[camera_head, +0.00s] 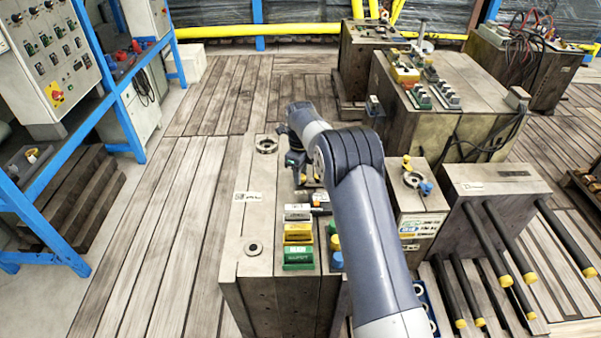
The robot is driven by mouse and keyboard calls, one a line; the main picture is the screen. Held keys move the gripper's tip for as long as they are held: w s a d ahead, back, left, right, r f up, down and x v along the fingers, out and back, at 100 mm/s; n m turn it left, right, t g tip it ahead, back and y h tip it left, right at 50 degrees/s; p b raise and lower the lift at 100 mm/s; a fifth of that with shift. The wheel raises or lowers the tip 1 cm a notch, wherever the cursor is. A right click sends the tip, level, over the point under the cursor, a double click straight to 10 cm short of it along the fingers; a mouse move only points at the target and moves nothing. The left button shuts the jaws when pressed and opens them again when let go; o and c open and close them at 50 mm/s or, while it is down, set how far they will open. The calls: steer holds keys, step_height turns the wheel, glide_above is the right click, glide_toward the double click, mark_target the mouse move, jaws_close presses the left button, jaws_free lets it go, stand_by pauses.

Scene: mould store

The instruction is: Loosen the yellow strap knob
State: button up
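My arm reaches forward over a grey mould block (250,215). My gripper (303,178) is at the arm's far end, low over the top of this block and mostly hidden by my own wrist and forearm. I cannot see its fingertips clearly, nor whether it holds anything. A yellow block (298,233) sits between a white block (297,212) and a green block (298,257) on the same top.
A block with yellow-tipped dark rods (490,250) is farther right. A blue-framed rack (120,90) stands left. The plank floor (160,230) between is clear.

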steer(key=c, duration=0.4)
